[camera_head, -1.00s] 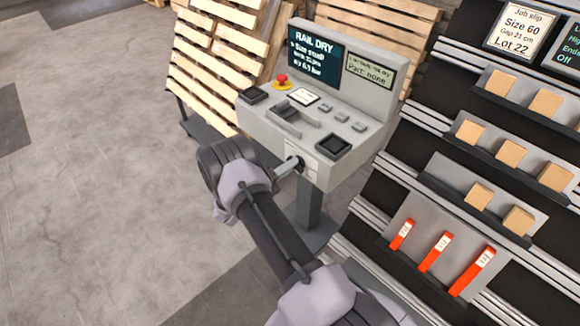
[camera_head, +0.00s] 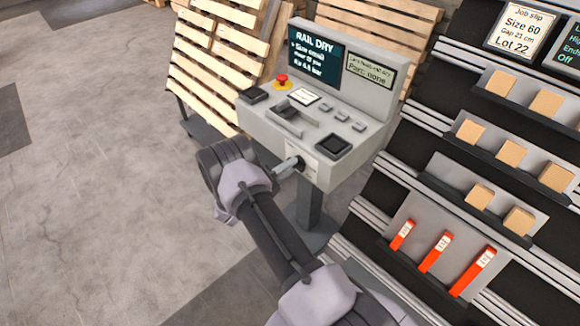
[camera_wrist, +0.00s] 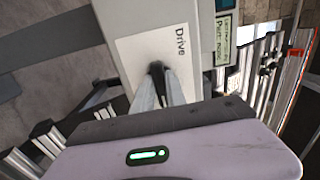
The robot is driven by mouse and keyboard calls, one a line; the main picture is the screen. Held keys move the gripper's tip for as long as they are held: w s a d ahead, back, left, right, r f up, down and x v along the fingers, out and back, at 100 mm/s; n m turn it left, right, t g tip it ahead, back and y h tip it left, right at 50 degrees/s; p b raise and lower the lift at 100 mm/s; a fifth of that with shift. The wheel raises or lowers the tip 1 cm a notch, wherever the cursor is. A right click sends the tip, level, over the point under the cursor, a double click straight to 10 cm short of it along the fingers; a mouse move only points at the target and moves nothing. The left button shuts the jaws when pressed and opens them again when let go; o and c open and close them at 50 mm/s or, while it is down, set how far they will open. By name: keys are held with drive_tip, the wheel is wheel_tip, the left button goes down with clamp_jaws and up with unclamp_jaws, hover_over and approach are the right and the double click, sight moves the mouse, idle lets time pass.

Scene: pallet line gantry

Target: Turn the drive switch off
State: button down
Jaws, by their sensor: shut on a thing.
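The drive switch is a dark knob (camera_wrist: 156,68) on a pale plate (camera_wrist: 133,55) marked "Drive", on the front face of the grey control console (camera_head: 262,122). My gripper (camera_head: 290,165) is at the console's front, its fingertips at the knob. In the wrist view the two fingers (camera_wrist: 162,86) are shut around the knob and hide most of it. Which way the switch is turned cannot be made out.
The console top has a red button (camera_head: 281,82), small keys and a "RAIL DRY" screen (camera_head: 316,55). A rack at right holds wooden blocks (camera_head: 510,152) and orange pieces (camera_head: 436,252). Pallets (camera_head: 213,65) lean behind. The floor at left is clear.

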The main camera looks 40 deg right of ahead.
drive_tip(key=c, duration=1.4)
unclamp_jaws()
drive_tip(key=shift+o, duration=0.2)
drive_tip(key=s+a+p, duration=0.1)
drive_tip(key=a+p, duration=0.2)
drive_tip(key=a, duration=1.4)
drive_tip(key=shift+s+a+p, duration=0.2)
drive_tip(key=shift+p, duration=0.15)
